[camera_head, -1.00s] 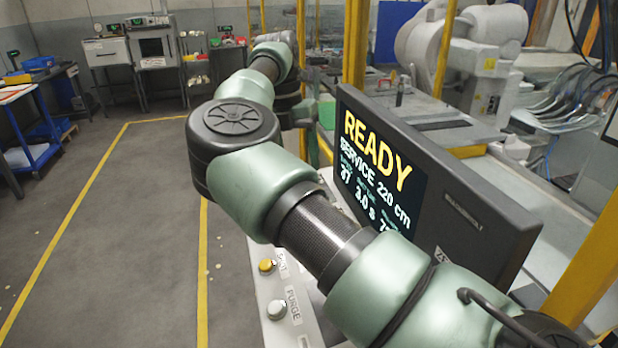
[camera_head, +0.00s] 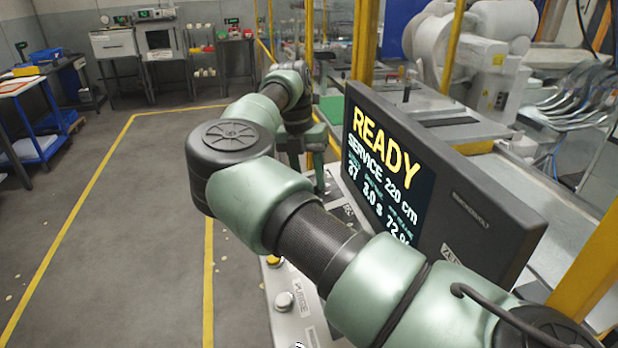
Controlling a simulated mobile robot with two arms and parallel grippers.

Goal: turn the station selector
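The station selector cannot be made out; part of the control panel (camera_head: 322,335) is hidden behind my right arm. The panel carries a yellow button (camera_head: 274,261) and a pale round button marked PURGE (camera_head: 285,301). My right arm comes in from the lower right, bends at a dark elbow and reaches over to the panel's far end. Its far end, with the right gripper (camera_head: 322,172), is small and partly hidden beside the screen, so its fingers and any contact cannot be told. My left gripper is not in view.
A dark screen (camera_head: 385,178) reading READY and SERVICE 220 cm stands right of the panel, close to my arm. Yellow posts (camera_head: 363,45) stand behind it. The grey floor (camera_head: 130,215) with yellow lines is clear on the left. Benches (camera_head: 118,50) stand at the back.

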